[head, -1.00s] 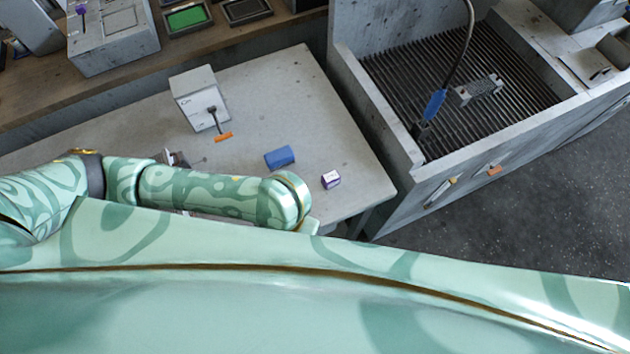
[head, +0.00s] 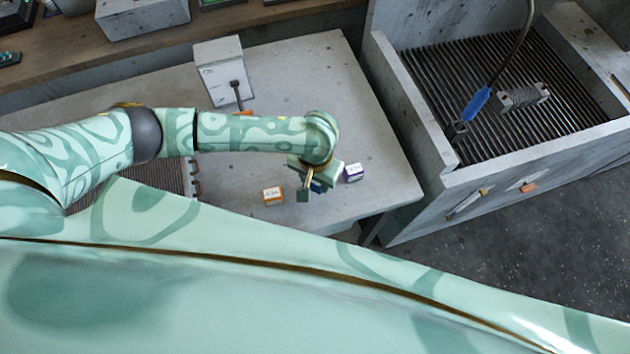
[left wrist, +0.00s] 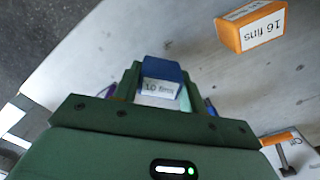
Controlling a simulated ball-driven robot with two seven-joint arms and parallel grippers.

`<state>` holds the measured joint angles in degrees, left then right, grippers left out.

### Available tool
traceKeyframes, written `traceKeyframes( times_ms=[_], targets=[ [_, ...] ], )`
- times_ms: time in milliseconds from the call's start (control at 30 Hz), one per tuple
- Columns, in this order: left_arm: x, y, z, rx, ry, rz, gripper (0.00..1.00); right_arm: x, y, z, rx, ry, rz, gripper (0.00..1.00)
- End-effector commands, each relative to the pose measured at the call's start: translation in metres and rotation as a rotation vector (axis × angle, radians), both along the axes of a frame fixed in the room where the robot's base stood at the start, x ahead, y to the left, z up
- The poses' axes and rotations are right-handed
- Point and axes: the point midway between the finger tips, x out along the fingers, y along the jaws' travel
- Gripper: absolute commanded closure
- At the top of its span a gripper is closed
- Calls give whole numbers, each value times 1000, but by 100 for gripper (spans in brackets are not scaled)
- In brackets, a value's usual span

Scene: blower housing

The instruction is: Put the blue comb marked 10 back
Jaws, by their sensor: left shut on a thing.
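My left gripper (head: 312,180) is over the right part of the grey bench and points down. It is shut on the blue comb (left wrist: 161,78), whose white label reads "10 fins" in the left wrist view. In the head view only a small dark blue bit of the comb (head: 318,187) shows beside the fingers. An orange comb marked 16 fins (left wrist: 251,27) lies on the bench, left of the gripper in the head view (head: 273,196). A purple-and-white comb (head: 353,172) sits just right of the gripper. My right gripper is not in view.
A grey box (head: 219,72) with a lever stands at the back of the bench (head: 290,60). A finned coil (head: 175,178) lies partly behind my arm. A slatted sink (head: 440,90) with a blue-handled hose (head: 475,104) is to the right.

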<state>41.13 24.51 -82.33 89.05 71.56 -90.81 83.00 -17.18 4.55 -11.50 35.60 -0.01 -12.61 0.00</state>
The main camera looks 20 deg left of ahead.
Motion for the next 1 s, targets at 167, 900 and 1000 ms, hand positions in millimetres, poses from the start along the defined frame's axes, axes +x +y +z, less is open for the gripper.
traceKeyframes(
  times_ms=[167, 900, 1000],
  targets=[
    [0, 0, -8, 0, -2, -1, 80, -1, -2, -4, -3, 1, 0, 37],
    [1, 0, 9, -1, -3, 0, 37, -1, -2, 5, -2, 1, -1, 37],
    [1, 0, 33, -1, -4, 0, 37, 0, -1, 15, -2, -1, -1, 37]
  ],
)
